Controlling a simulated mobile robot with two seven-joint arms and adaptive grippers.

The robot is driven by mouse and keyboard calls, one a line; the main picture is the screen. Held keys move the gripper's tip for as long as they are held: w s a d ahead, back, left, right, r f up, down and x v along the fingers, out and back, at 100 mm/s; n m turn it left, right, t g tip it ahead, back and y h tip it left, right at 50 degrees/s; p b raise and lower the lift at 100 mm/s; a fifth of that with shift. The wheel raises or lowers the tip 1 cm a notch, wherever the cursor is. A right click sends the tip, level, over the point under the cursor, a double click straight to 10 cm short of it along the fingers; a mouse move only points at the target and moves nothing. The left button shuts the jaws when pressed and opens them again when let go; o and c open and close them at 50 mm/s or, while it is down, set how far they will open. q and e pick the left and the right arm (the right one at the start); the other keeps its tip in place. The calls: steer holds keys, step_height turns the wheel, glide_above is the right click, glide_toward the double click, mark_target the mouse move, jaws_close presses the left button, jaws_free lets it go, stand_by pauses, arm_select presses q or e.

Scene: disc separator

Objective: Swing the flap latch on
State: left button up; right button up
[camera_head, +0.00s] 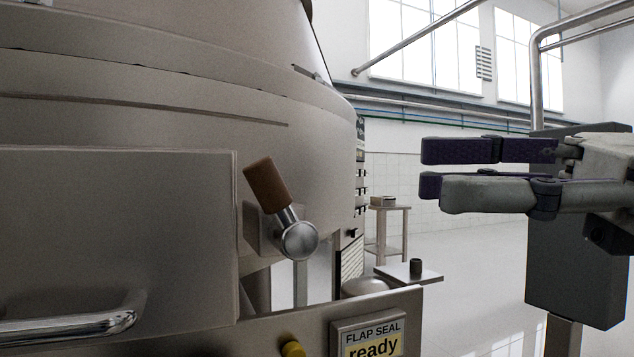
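The flap latch has a brown grip (267,185) on a short steel stem, tilted up and to the left from its round steel hub (299,241). It sits just right of the steel flap (110,230), which has a bar handle (75,326) at its lower left. My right gripper (436,170) is at the right, with its dark fingers pointing left. A gap shows between its fingers, and nothing is held there. It is well apart from the latch in the picture. My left gripper is not in view.
The large steel separator body (190,120) fills the left. Below is a panel with a "FLAP SEAL ready" display (372,340) and a yellow knob (292,348). A small shelf (425,275) and a table (390,209) stand behind. Open floor lies between the machine and my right gripper.

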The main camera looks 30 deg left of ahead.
mark_target(281, 180)
steer(key=p+x, duration=0.1)
steer(key=x, duration=1.1)
steer(key=shift+s, duration=0.1)
jaws_close()
steer(key=shift+r, duration=0.15)
steer(key=shift+s+a+n+h+p, duration=0.1)
steer(key=shift+s+n+h+p, duration=0.4)
steer(key=shift+p, duration=0.75)
steer(key=shift+w, duration=0.35)
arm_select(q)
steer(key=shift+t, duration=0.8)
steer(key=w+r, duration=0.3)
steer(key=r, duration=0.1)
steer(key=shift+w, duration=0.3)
